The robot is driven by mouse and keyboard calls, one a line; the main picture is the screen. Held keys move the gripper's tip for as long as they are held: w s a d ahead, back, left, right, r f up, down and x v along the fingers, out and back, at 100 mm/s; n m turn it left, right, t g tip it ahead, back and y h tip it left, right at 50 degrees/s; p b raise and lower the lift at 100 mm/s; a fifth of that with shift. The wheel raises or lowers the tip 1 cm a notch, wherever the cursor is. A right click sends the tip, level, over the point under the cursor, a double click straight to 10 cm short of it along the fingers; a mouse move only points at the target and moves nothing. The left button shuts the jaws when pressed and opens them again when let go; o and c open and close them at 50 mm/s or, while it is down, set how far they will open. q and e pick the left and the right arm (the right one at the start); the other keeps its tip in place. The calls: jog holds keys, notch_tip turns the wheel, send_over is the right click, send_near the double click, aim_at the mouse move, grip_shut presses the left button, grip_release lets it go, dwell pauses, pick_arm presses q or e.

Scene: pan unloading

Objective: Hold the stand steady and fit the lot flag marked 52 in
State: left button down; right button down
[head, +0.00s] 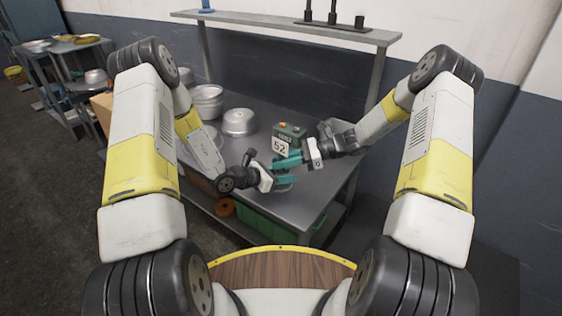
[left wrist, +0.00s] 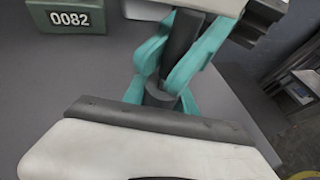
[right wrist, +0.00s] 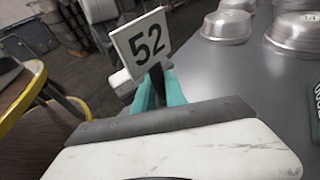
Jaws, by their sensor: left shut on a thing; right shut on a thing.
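A white square flag marked 52 (head: 280,147) stands near the front right of the steel table. In the right wrist view the flag (right wrist: 148,45) rises upright, slightly tilted, from the teal fingers of my right gripper (head: 284,163), which is shut on it. My left gripper (head: 285,179) is lower and nearer to me, also shut. In the left wrist view its teal fingers close around a dark cylindrical stand (left wrist: 181,43). The stand is mostly hidden in the head view. I cannot tell whether the flag touches the stand.
A dark green box labelled 0082 (left wrist: 70,18) is just behind the flag. Metal pans (head: 239,122) stand to the left on the table (head: 310,196). A raised shelf (head: 280,20) runs along the back. A green crate (head: 262,226) sits below the tabletop.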

jog(key=shift+f, duration=0.65)
dwell(0.3)
jog(key=c, duration=1.3)
grip_release()
jog(key=shift+d, duration=0.1)
pick_arm(q)
jog(key=c, duration=0.9)
grip_release()
pick_arm(e)
jog(key=v, duration=1.1)
jog(key=shift+d+r, duration=0.15)
jog(key=shift+d, duration=0.25)
